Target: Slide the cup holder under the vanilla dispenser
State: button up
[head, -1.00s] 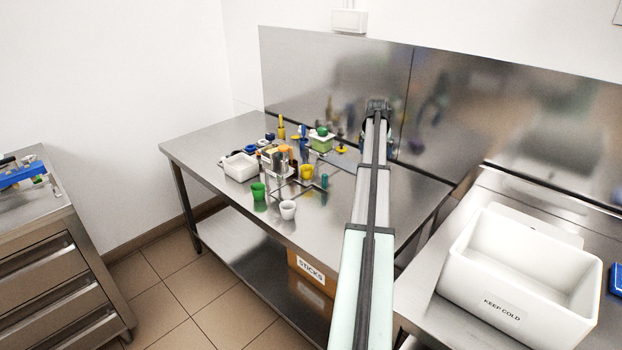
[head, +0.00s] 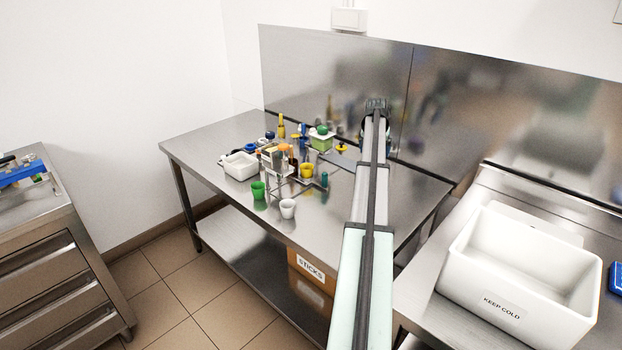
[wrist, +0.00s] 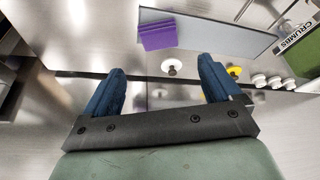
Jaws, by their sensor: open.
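My gripper (wrist: 161,66) is open and empty in the wrist view, its two blue fingers spread wide. In the head view my arm hides most of it, near the back panel and right of the cluster on the steel table. In that cluster a green cup (head: 258,190), a white cup (head: 288,208) and a yellow cup (head: 307,171) stand by thin metal framework. I cannot tell which part is the cup holder. I cannot pick out the vanilla dispenser; no label for it is readable.
A white tub (head: 240,166) stands left of the cups and a green-topped container (head: 321,139) behind them. The wrist view shows a purple block (wrist: 157,35), a white knobbed piece (wrist: 171,67) and a yellow piece (wrist: 234,71). The table's front right is clear.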

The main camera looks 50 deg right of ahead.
aim_at(325, 173)
jog(key=w+a+r+m+y, duration=0.1)
jog(key=w+a, duration=0.2)
jog(key=a, duration=0.2)
jog(key=w+a+m+g+y, duration=0.1)
jog(key=w+a+m, duration=0.1)
jog(key=w+a, duration=0.2)
jog(key=w+a+r+m+y, duration=0.1)
jog(key=w+a+y, duration=0.1)
jog(key=w+a, duration=0.2)
jog(key=shift+a+r+g, duration=0.15)
jog(key=shift+a, duration=0.55)
jog(key=shift+a+r+g, duration=0.15)
jog(key=shift+a, duration=0.5)
jog(key=c, duration=0.8)
notch_tip(325, 173, down, 14)
jog(key=shift+a+r, duration=0.1)
jog(key=shift+r, duration=0.05)
grip_shut()
